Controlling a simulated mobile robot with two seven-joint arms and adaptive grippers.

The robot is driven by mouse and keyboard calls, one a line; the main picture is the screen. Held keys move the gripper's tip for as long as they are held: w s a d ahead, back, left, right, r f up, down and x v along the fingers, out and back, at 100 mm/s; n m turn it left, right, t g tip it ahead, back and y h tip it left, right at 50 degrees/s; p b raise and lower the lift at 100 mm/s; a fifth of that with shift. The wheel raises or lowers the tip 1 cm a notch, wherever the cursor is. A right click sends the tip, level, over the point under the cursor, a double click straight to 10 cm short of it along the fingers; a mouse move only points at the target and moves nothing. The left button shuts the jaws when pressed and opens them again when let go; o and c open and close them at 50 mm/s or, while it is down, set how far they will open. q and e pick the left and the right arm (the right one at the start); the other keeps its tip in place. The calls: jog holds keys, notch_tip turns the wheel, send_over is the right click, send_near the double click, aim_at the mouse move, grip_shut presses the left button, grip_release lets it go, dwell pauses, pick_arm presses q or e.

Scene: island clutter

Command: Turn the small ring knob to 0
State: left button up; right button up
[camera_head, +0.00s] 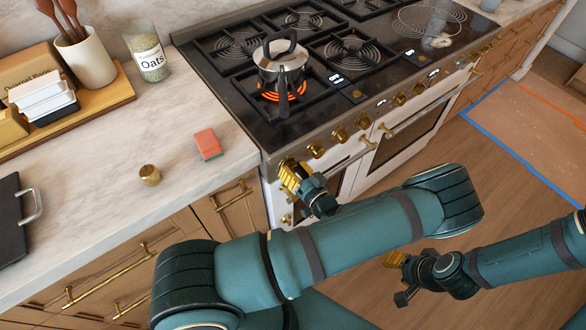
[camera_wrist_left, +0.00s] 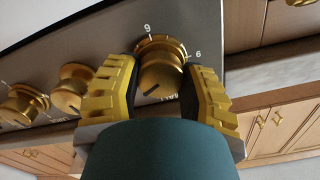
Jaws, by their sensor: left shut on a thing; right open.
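The small ring knob (camera_wrist_left: 160,72) is a brass knob on the stove's front panel, with a dark pointer line on its face. A 9 and a 6 show beside its rim in the left wrist view; no 0 is readable. My left gripper (camera_wrist_left: 155,88) has its yellow fingers on either side of the knob, shut on it. In the head view, my left gripper (camera_head: 291,177) is at the near left end of the stove front and hides this knob. My right gripper (camera_head: 397,278) is open and empty, low over the floor at the right.
More brass knobs (camera_head: 340,134) run along the panel. A kettle (camera_head: 283,65) stands on a glowing burner. The counter left of the stove holds a red sponge (camera_head: 207,144), a brass item (camera_head: 150,175) and an oats jar (camera_head: 147,52). An oven handle (camera_head: 355,153) projects below the knobs.

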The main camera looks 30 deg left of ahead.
pick_arm(q)
jog(key=shift+a+n+b, duration=0.1)
jog(key=shift+n+b, duration=0.2)
jog(key=shift+n, duration=0.1)
dwell(0.4)
jog(key=n+b, duration=0.3)
jog(key=n, duration=0.1)
jog(key=shift+n, duration=0.3)
jog(key=n+b, duration=0.2)
jog(key=n, duration=0.2)
jog(key=shift+n+b, duration=0.9)
jog(key=shift+n, duration=0.3)
jog(key=shift+r, duration=0.1)
jog(key=o, duration=1.2)
jog(key=shift+s, duration=0.1)
